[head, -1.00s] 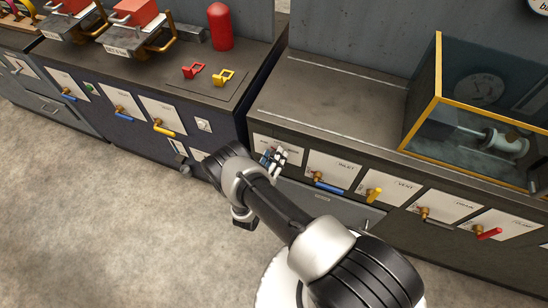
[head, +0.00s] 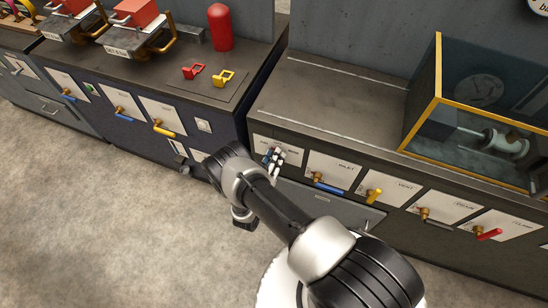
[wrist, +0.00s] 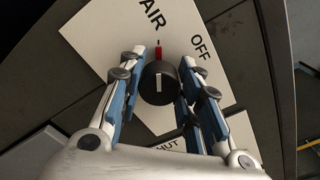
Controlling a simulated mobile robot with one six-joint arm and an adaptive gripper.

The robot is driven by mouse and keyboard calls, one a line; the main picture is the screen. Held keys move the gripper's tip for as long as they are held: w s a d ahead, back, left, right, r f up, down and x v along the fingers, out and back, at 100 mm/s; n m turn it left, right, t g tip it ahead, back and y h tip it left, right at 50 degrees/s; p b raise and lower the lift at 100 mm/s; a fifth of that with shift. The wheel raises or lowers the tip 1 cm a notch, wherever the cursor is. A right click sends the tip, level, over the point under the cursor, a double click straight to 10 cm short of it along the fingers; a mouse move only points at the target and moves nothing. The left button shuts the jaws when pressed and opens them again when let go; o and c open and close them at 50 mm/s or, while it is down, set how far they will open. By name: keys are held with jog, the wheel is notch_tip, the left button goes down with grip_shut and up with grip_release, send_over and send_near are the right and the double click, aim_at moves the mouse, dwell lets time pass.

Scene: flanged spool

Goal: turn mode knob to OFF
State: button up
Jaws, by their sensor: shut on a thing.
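In the wrist view the mode knob (wrist: 159,84) is a round black knob with a white line on its face, and a red mark (wrist: 158,52) shows just above it. It sits on a white label plate (wrist: 100,35). The words AIR and OFF and a partly covered word ending in HUT show around it. OFF is up and right of the knob. My gripper (wrist: 163,66) is shut on the knob, one blue-grey finger on each side. In the head view my gripper (head: 273,157) is at the left end of the right cabinet's front, hiding the knob.
To the right on the same panel are valves with blue (head: 328,188), yellow (head: 374,195) and red (head: 489,234) handles. A yellow-framed glass case (head: 437,95) stands on the cabinet top. A navy cabinet (head: 95,120) stands left. The floor in front is clear.

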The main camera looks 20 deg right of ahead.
jog(key=shift+m, duration=0.3)
jog(key=m+b, duration=0.1)
jog(key=m, duration=0.4)
jog(key=shift+d+b, duration=0.1)
jog(key=shift+b, duration=0.3)
jog(key=m+b, duration=0.1)
jog(key=m, duration=0.5)
jog(key=shift+s, duration=0.1)
jog(key=o, duration=1)
jog(key=shift+o, duration=0.2)
jog(key=v, duration=1.2)
